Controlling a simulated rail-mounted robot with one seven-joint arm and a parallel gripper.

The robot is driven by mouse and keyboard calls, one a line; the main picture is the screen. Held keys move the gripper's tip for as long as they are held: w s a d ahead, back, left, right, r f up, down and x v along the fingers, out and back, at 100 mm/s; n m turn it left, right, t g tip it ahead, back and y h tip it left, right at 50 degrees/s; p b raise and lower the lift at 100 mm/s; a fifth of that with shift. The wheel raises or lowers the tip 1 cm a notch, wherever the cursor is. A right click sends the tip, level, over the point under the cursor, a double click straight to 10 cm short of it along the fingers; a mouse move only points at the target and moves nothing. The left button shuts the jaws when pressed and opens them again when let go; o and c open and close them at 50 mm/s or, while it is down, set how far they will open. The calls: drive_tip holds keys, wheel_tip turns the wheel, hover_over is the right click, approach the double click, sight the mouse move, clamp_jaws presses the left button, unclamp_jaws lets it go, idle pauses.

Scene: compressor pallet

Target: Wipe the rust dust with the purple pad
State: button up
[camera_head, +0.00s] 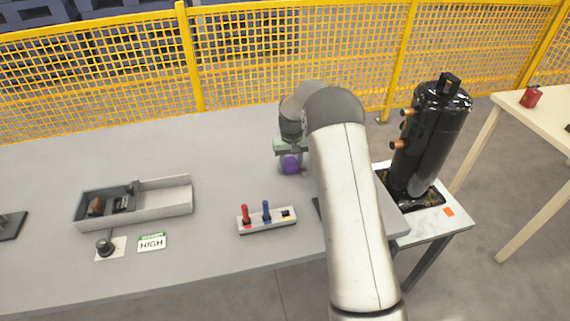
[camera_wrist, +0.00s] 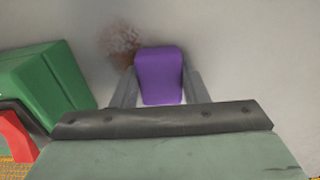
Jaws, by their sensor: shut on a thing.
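The purple pad (camera_wrist: 160,75) is between the two fingers of my gripper (camera_head: 291,158), which is shut on it. In the head view the pad (camera_head: 292,166) shows as a small purple patch below the gripper, over the middle of the grey table (camera_head: 225,150). The brownish rust dust (camera_wrist: 119,42) is a rough patch beside the pad's upper left in the wrist view. The pad's edge is close to or over the patch's right side. I cannot tell whether the pad touches the surface. The dust is not visible in the head view.
A green block-like thing (camera_wrist: 50,80) with a red part (camera_wrist: 17,135) is close left in the wrist view. A grey tray (camera_head: 165,197), a holder (camera_head: 268,222) with red and blue pegs, and a HIGH sign (camera_head: 152,242) occupy the table front. A black compressor (camera_head: 430,140) stands right.

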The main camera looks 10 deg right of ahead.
sight(308, 166)
drive_tip(key=shift+w+d+f+b, duration=0.1)
drive_tip(key=shift+d+b, duration=0.05)
drive_tip(key=shift+d, duration=1.4)
drive_tip(key=shift+d+f+b, duration=0.1)
drive_tip(key=shift+d+b, duration=0.05)
drive_tip(key=shift+d, duration=1.35)
drive_tip(key=shift+d+r, duration=0.15)
drive_tip(key=shift+d, duration=0.5)
drive_tip(key=shift+w+d+r+p, duration=0.15)
drive_tip(key=shift+r+p, duration=0.65)
drive_tip(key=shift+r, duration=0.8)
drive_tip(key=shift+w+d+r+p, duration=0.15)
drive_tip(key=shift+r+p, duration=0.65)
drive_tip(key=shift+r, duration=0.75)
drive_tip(key=shift+s+a+r+p, duration=0.15)
drive_tip(key=shift+r+p, duration=0.25)
drive_tip(key=shift+r, duration=0.25)
drive_tip(key=shift+s+a+r+p, duration=0.1)
drive_tip(key=shift+r+p, duration=0.25)
drive_tip(key=shift+r, duration=0.3)
